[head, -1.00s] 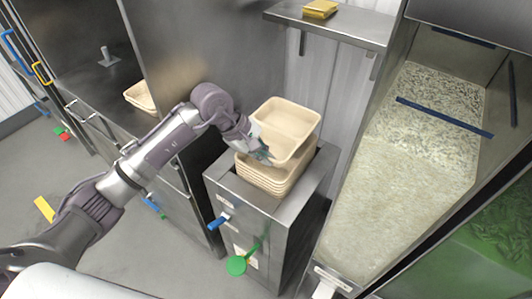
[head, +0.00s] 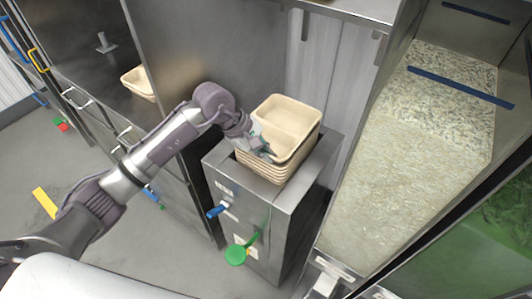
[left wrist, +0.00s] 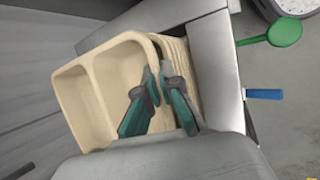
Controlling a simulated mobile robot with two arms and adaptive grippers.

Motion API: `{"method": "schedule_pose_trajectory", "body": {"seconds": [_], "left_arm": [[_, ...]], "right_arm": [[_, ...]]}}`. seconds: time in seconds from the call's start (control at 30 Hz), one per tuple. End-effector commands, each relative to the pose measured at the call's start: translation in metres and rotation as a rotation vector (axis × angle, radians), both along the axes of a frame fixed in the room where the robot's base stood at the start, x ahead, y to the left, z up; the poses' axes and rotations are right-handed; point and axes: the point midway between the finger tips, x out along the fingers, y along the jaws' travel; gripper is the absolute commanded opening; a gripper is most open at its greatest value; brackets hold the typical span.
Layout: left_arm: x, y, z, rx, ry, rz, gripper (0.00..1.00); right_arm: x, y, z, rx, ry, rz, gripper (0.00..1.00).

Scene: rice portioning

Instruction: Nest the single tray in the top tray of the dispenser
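The single tray (head: 289,113) is beige with two compartments and sits at the top of the stack of like trays (head: 265,171) in the metal dispenser (head: 237,190). It looks slightly tilted and offset from the stack; I cannot tell whether it is fully seated. My left gripper (head: 266,152) is at its near-left rim. In the left wrist view the teal fingers (left wrist: 157,78) straddle the wall of the tray (left wrist: 75,97) and look closed on it. The stack's rims (left wrist: 180,57) show to the right of the fingers. My right gripper is not in view.
The dispenser has a blue handle (head: 217,211) and a green paddle (head: 237,255) on its front. A rice bin (head: 400,185) stands to the right, and a metal shelf (head: 350,8) is above. Another tray (head: 138,83) lies in the cabinet at left.

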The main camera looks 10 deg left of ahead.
Motion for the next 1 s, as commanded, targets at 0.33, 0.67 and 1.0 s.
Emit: {"method": "schedule_pose_trajectory", "body": {"seconds": [0.33,0.67,1.0], "left_arm": [[-0.001,0.000,-0.003,0.004,0.006,0.000,0.18],[-0.002,0.001,-0.004,0.005,0.008,0.000,0.35],[-0.005,0.017,0.024,0.006,0.002,0.001,0.35]], "right_arm": [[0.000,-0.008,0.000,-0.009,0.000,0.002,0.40],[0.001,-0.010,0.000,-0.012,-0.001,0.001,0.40],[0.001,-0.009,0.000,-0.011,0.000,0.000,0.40]]}}
